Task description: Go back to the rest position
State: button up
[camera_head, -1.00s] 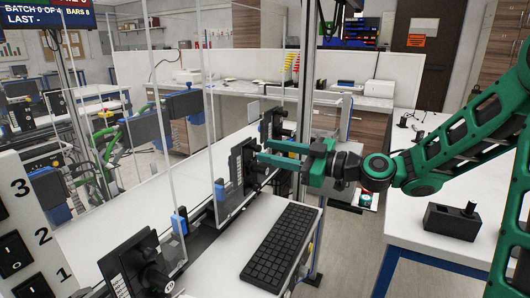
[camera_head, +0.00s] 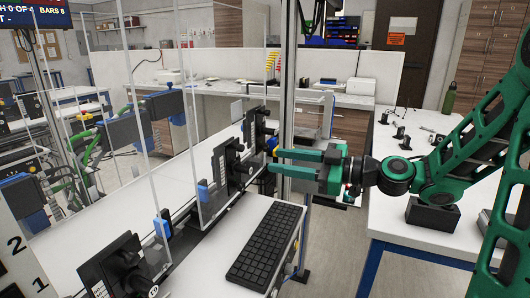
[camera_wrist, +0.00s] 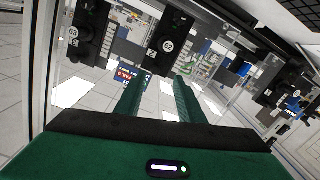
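My gripper (camera_head: 300,165) is green and sits in the middle of the head view, its fingers pointing left toward the clear screen and the black switch units. Its two fingers are apart with nothing visible between them. In the wrist view the gripper (camera_wrist: 155,98) also shows both fingers apart and empty. A black switch unit (camera_head: 232,168) on the conveyor's edge lies just left of the fingertips, with another (camera_head: 257,128) behind it. I cannot tell whether the fingertips touch anything, but they look clear of it.
A black keyboard (camera_head: 265,245) lies on a white shelf below my gripper. Clear panels (camera_head: 212,110) stand along the conveyor. A metal post (camera_head: 288,90) rises behind the gripper. A white table (camera_head: 410,235) with a black box (camera_head: 432,214) is at right.

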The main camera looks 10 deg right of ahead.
jog(key=s+f+g+h, duration=0.1)
jog(key=f, duration=0.2)
jog(key=s+d+f+m+g+h, duration=0.1)
jog(key=f+h, duration=0.1)
jog(key=f, duration=0.2)
jog(key=s+d+f+m+g+h, duration=0.1)
jog(key=s+f+h, duration=0.1)
jog(key=f, duration=0.2)
jog(key=s+d+f+m+g+h, duration=0.2)
jog(key=s+d+f+m+h, duration=0.15)
jog(key=s+d+m, duration=0.45)
jog(key=s+d+f+m+g+h, duration=0.25)
jog(key=s+d+h, duration=0.3)
jog(key=d, duration=0.35)
jog(key=s+d+r+m+g, duration=0.1)
jog(key=s+d+m, duration=0.2)
jog(key=s, duration=0.3)
jog(key=s+d+r+m+g, duration=0.1)
jog(key=s+d+m, duration=0.2)
jog(key=s+m, duration=0.2)
jog(key=shift+s+r+m, duration=0.3)
jog(key=shift+s+m, duration=0.05)
jog(key=shift+s, duration=0.75)
jog(key=shift+w+f+h, duration=0.25)
jog(key=shift+w+h, duration=0.05)
jog(key=shift+w, duration=0.35)
